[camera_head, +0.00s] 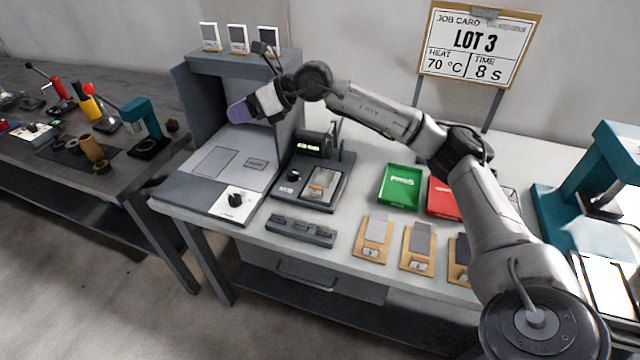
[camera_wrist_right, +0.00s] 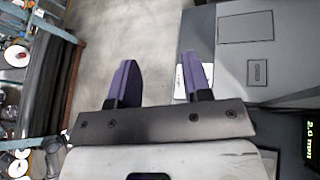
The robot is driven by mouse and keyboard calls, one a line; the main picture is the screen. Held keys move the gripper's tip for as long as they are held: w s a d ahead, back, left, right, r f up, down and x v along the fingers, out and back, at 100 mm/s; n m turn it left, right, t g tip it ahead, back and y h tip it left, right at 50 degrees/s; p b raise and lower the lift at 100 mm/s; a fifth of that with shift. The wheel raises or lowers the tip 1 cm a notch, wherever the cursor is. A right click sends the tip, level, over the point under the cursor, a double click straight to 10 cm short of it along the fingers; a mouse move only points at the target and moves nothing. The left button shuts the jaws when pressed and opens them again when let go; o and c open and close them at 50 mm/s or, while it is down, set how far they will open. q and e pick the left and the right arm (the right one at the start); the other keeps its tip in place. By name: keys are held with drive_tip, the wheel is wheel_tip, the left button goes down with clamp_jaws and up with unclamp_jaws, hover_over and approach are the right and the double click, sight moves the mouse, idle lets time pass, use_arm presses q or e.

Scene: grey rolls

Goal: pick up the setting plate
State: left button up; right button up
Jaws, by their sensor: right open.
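The machine's bed bears an outlined square (camera_head: 215,161) and a small dark rectangular plate (camera_head: 256,164); the plate also shows in the wrist view (camera_wrist_right: 258,73), right of the fingers. A framed plate (camera_head: 322,185) sits on the display device (camera_head: 307,145) to the right. I cannot tell which is the setting plate. My left gripper is not in view.
A green tray (camera_head: 401,187) and a red tray (camera_head: 443,198) stand on the table. Cards with grey pieces (camera_head: 374,238) lie along the front, beside a dark slotted block (camera_head: 300,230). A teal press (camera_head: 590,185) is at right. The machine's hood (camera_head: 230,66) rises near my gripper.

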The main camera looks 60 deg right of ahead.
drive_tip(key=s+d+f+g+h, duration=0.4)
drive_tip(key=s+d+f+g, duration=0.15)
drive_tip(key=f, duration=0.25)
drive_tip(key=g+h, duration=0.2)
drive_tip(key=g, duration=0.4)
hover_over(316, 187)
wheel_tip(316, 187, down, 3)
wheel_tip(316, 187, down, 8)
drive_tip(key=b, duration=0.3)
drive_tip(key=shift+d+r, duration=0.1)
drive_tip(key=shift+d, duration=0.05)
drive_tip(key=shift+f+b, duration=1.7)
drive_tip(key=shift+f, duration=0.95)
drive_tip(key=shift+r, duration=0.1)
drive_tip(key=shift+c, duration=0.2)
clamp_jaws()
